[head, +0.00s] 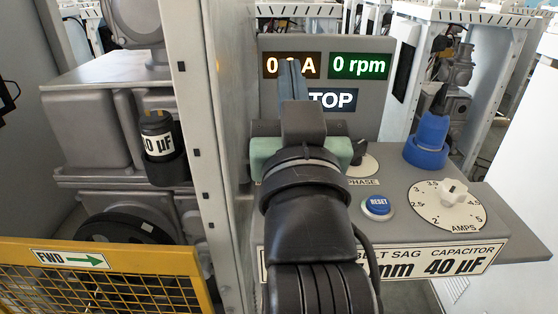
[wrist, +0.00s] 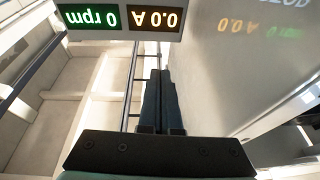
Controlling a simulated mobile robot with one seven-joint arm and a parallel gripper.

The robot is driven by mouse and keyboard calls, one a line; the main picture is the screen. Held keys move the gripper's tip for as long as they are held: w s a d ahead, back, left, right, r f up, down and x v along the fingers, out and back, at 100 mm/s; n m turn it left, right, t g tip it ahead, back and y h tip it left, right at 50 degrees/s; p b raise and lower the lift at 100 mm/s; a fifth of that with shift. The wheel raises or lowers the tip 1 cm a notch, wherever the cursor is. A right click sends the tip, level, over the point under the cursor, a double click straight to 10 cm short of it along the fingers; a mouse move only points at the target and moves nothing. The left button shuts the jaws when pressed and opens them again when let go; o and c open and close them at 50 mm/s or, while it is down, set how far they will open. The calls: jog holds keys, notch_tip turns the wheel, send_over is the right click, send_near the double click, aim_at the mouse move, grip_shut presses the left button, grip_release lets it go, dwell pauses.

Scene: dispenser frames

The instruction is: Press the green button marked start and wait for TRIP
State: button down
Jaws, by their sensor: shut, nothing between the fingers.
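The green start button does not show in either view; my arm covers part of the console (head: 395,180). A status display (head: 335,100) reads "TOP", its left end hidden behind my gripper. Above it are a green "0 rpm" display (head: 359,66) and an amber amps display (head: 292,66), partly covered. In the wrist view the rpm display (wrist: 91,17) and the amps display reading 0.0 A (wrist: 155,19) appear upside down. My gripper (head: 290,68) is raised in front of the displays. Its fingers (wrist: 160,78) are together with nothing between them.
A blue RESET button (head: 377,206), an AMPS dial (head: 447,206), a black phase knob (head: 362,153) and a blue plug-like part (head: 430,138) sit right of my arm. A grey post (head: 188,120) stands close on the left, with a yellow mesh guard (head: 100,285) at lower left.

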jog(key=w+d+g+p, duration=0.1)
jog(key=w+g+p, duration=0.45)
jog(key=p, duration=1.15)
jog(key=s+a+m+g+y+p, duration=0.1)
jog(key=s+g+y+p, duration=0.3)
jog(key=p, duration=2.5)
jog(key=s+m+g, duration=0.1)
jog(key=s+g, duration=0.4)
jog(key=s, duration=0.2)
jog(key=shift+a+f, duration=0.35)
jog(key=shift+a, duration=0.05)
jog(key=shift+s, duration=0.1)
